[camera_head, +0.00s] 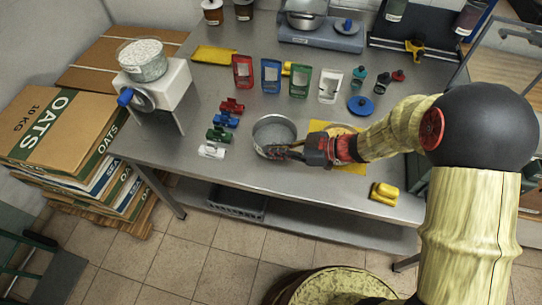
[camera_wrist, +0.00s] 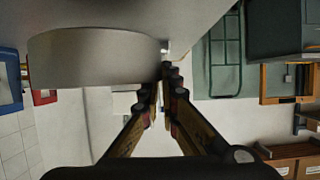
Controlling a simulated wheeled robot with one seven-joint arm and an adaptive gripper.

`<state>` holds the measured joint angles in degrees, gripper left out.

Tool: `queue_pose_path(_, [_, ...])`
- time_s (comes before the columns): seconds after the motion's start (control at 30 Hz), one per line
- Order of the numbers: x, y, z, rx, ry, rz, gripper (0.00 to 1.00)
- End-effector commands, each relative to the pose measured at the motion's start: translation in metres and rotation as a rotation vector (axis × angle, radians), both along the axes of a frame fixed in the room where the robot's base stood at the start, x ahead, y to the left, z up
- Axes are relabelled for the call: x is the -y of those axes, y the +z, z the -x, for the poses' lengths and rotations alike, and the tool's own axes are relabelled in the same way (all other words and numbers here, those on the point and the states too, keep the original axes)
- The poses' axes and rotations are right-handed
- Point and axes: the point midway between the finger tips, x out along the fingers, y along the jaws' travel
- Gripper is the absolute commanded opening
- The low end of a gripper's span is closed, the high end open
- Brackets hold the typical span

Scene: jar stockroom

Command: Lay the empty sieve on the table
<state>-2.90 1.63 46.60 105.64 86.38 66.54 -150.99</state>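The sieve (camera_head: 274,130) is a round, shallow metal ring with a grey, empty-looking inside, at the middle of the table (camera_head: 235,165). In the wrist view its curved metal side (camera_wrist: 95,58) fills the upper left, close to the grey tabletop. My gripper (camera_head: 280,152) is at its near right edge. The fingers (camera_wrist: 167,85) come together at the sieve's edge and look shut on it; the exact grip point is partly hidden. I cannot tell whether the sieve touches the table or is held just above it.
A yellow mat (camera_head: 352,165) lies under my wrist. Several coloured clips (camera_head: 222,135) stand to the left, and coloured pouches (camera_head: 271,78) behind. A yellow block (camera_head: 384,193) sits near the front right edge. A white dispenser (camera_head: 160,92) stands at the left end.

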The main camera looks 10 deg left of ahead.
Motion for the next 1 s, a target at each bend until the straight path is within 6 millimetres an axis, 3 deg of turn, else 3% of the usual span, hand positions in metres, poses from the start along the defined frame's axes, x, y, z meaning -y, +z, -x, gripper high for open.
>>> queue_pose_path(0.13, [-0.009, -0.012, -0.004, 0.001, 0.001, -0.001, 0.00])
queue_pose_path(0.33, [-0.007, -0.039, -0.004, 0.000, 0.000, -0.001, 0.00])
queue_pose_path(0.8, [-0.007, -0.042, -0.003, 0.002, 0.000, -0.001, 0.00])
queue_pose_path(1.0, [-0.007, -0.041, -0.003, 0.000, 0.000, 0.000, 0.14])
